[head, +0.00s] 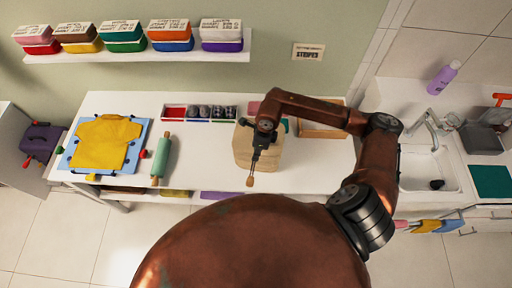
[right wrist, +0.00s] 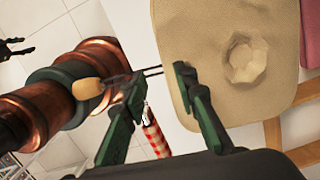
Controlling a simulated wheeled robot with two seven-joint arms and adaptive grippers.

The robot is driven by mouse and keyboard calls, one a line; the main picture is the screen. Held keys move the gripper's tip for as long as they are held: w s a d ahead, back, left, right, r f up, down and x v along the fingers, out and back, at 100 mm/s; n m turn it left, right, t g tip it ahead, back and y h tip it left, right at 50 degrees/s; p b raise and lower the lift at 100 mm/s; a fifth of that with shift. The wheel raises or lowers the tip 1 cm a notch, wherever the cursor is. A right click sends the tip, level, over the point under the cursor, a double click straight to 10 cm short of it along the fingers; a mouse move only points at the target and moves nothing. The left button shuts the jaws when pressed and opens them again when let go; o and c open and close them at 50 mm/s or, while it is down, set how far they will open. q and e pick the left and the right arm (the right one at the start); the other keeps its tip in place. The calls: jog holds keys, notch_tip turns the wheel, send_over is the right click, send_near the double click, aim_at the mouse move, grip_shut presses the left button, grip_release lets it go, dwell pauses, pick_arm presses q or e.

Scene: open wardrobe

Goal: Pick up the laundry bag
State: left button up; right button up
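My right gripper (head: 257,160) hangs over the bag's front part. In the right wrist view its two green fingers (right wrist: 160,85) are apart with no cloth between them. A small wooden-tipped piece with thin dark rods (right wrist: 88,88) shows by the fingers; I cannot tell if it is held. A dark pronged part at the left edge, possibly my left gripper (right wrist: 15,46), is cut off.
A wooden tray (head: 322,130) stands right of the bag. A green rolling pin (head: 160,158) and a folded yellow garment (head: 103,143) lie to the left. A sectioned box (head: 200,112) sits at the back. A sink (head: 425,172) is at the right.

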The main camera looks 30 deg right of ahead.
pick_arm(q)
jog(key=shift+w+r+p, duration=0.3)
jog(key=shift+r+p, duration=0.25)
jog(key=shift+p, duration=0.1)
jog(key=shift+w+r+p, duration=0.3)
jog(key=shift+r+p, duration=0.2)
jog(key=shift+p, duration=0.1)
pick_arm(e)
notch_tip(320, 180, down, 8)
jog(key=w, duration=0.1)
jog(key=shift+f, duration=0.2)
jog(key=shift+w+d, duration=0.1)
jog(key=shift+c, duration=0.4)
grip_shut()
jog(key=shift+w+r, duration=0.1)
